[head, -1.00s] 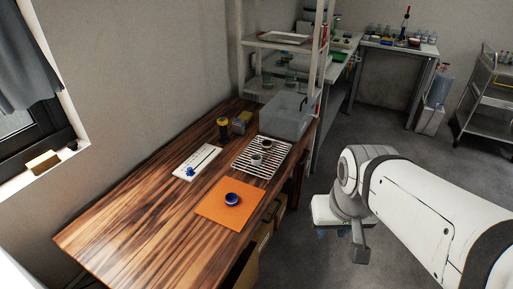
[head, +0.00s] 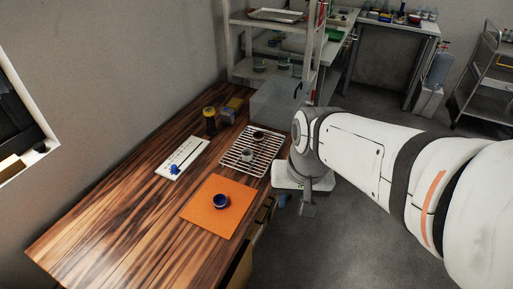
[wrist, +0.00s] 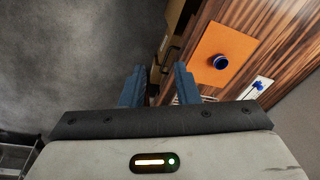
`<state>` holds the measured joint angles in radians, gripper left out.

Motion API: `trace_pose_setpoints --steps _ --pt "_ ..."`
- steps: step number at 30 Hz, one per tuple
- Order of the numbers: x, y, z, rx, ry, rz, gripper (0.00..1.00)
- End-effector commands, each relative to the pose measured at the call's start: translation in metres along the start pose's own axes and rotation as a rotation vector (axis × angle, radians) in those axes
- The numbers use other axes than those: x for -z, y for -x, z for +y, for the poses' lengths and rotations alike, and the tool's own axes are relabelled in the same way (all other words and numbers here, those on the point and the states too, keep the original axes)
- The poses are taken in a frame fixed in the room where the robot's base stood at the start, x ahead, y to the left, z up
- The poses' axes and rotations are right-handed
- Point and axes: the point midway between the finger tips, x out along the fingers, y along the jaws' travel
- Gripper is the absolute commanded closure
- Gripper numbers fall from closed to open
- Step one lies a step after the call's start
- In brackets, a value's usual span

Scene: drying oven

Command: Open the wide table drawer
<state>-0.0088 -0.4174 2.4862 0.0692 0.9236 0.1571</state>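The wooden table (head: 120,200) has drawer fronts under its right edge. In the head view a tan drawer front (head: 240,266) shows at the bottom, partly cut off by the table top and frame edge. In the wrist view a tan front (wrist: 175,14) and a dark bar handle (wrist: 170,56) show beside the table edge. I cannot tell for sure which front is the wide drawer. My gripper (wrist: 158,76) is open and empty, its two blue fingers apart. The handle appears just beyond the fingertips, with no clear contact. In the head view my arm mostly hides the gripper.
On the table are an orange mat (head: 195,213) with a blue-rimmed cup (head: 221,201), a wire rack (head: 236,156), a white strip (head: 190,150), a dark jar (head: 210,121) and a clear bin (head: 278,105). A shelf (head: 270,45) stands behind. Grey floor (head: 350,240) is free at right.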

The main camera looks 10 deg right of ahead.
Motion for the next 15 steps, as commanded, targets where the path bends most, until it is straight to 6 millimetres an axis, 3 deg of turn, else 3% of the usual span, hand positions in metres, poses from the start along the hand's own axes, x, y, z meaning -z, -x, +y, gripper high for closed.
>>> trace_pose_setpoints --steps 1,8,15 --pt "-0.001 -0.021 -0.004 0.024 -0.089 -0.058 0.72" --pt "0.005 -0.094 -0.017 0.153 -0.719 -0.379 0.72" --pt "0.031 -0.165 -0.025 0.236 -1.400 -0.757 0.72"
